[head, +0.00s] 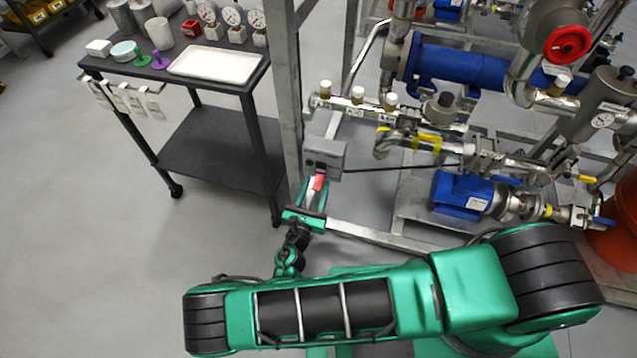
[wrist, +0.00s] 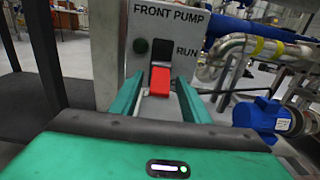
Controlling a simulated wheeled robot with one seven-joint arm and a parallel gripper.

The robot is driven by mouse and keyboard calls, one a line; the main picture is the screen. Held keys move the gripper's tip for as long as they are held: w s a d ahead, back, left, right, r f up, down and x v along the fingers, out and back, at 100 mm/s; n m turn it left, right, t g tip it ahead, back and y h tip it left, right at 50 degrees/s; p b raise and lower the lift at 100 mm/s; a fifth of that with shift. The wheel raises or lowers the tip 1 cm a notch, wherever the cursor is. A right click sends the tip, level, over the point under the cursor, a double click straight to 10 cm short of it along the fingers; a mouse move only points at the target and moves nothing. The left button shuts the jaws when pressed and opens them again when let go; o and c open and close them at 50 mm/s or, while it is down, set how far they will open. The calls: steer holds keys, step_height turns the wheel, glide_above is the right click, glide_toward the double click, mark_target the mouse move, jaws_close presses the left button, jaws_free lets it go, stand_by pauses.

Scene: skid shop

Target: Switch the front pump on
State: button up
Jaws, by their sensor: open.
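The front pump's grey switch box (head: 325,156) is fixed to a metal post in the head view. In the wrist view its panel (wrist: 183,30) reads FRONT PUMP and RUN. A red switch handle (wrist: 160,80) sits low on the panel, with a dark slot above it. A round dark green lamp (wrist: 140,46) at its upper left looks unlit. My gripper (head: 314,194) is open just in front of the box. In the wrist view its green fingers (wrist: 155,92) stand on either side of the red handle; I cannot tell whether they touch it.
A blue pump motor (head: 463,194) and steel pipework fill the skid at right. A thin black cable (head: 395,168) runs right from the box. A dark cart (head: 215,140) with a white tray (head: 215,66) and gauges stands at left.

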mark_target(320, 175)
steer(key=shift+x, duration=0.85)
steer(key=shift+c, duration=0.3)
steer(key=c, duration=1)
steer(key=shift+a+r+g, duration=0.1)
steer(key=shift+r+g, duration=0.1)
steer(key=shift+g, duration=0.1)
steer(key=g, duration=0.1)
steer(key=r+g+y, duration=0.1)
steer(key=g, duration=0.1)
steer(key=shift+r+g+y, duration=0.3)
steer(key=shift+w+r+g+y, duration=0.1)
steer(key=shift+r+g+y, duration=0.25)
steer(key=shift+g, duration=0.65)
steer(key=shift+w+r+g+y, duration=0.1)
steer(key=shift+r+g+y, duration=0.3)
steer(key=shift+g, duration=0.6)
steer(key=o, duration=1.1)
steer(key=shift+c, duration=0.2)
